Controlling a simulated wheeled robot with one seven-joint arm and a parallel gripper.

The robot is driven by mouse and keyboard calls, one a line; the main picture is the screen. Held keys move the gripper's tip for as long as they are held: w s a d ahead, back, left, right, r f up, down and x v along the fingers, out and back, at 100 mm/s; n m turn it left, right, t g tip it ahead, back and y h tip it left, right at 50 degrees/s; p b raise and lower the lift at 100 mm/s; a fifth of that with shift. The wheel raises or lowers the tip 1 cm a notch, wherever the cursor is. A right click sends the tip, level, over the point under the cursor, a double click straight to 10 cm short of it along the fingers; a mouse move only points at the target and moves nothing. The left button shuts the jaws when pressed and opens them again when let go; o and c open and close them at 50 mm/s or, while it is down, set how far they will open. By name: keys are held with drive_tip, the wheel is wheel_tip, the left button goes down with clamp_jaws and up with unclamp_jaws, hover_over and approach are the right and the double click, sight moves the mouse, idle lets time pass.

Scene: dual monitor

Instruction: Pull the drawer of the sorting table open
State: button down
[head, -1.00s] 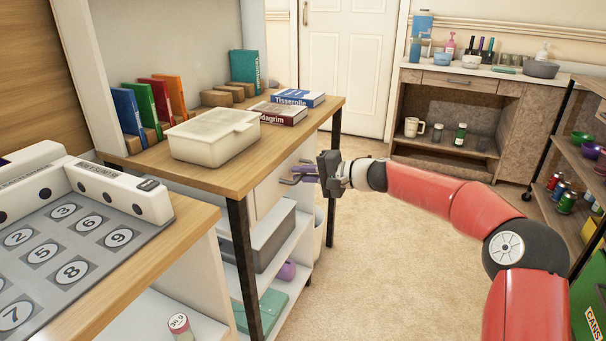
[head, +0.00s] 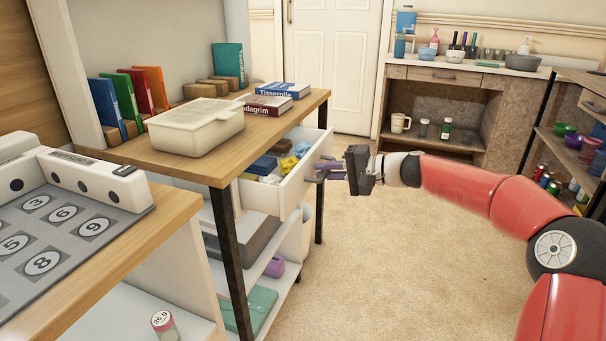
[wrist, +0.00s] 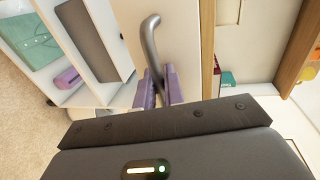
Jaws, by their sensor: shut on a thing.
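The sorting table (head: 205,168) has a wooden top and dark legs, with a white drawer (head: 300,178) under the top. The drawer stands out from the table, and blue, yellow and white things show inside it. My gripper (head: 322,172) is at the drawer front, its purple fingers shut on the drawer handle. In the wrist view the grey curved handle (wrist: 150,45) runs down between the purple fingers (wrist: 161,90). The handle is mostly hidden in the head view.
A lidded box (head: 195,127), books (head: 268,104) and binders stand on the tabletop. Below the drawer are a grey bin (head: 240,238) and a teal box (head: 250,308). A white bin (head: 306,232) stands behind. The carpet (head: 400,260) is clear.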

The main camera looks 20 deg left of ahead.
drive_tip(key=w+f+b+v, duration=0.1)
drive_tip(key=f+v, duration=0.1)
drive_tip(key=v, duration=0.9)
drive_tip(key=shift+s+d+f, duration=0.15)
drive_tip(key=shift+s+d, duration=0.15)
drive_tip(key=shift+s, duration=0.15)
drive_tip(key=c, duration=1.8)
unclamp_jaws()
drive_tip(key=shift+c, duration=0.2)
drive_tip(key=v, duration=0.7)
drive_tip(key=shift+d+p, duration=0.35)
drive_tip(key=shift+p, duration=0.05)
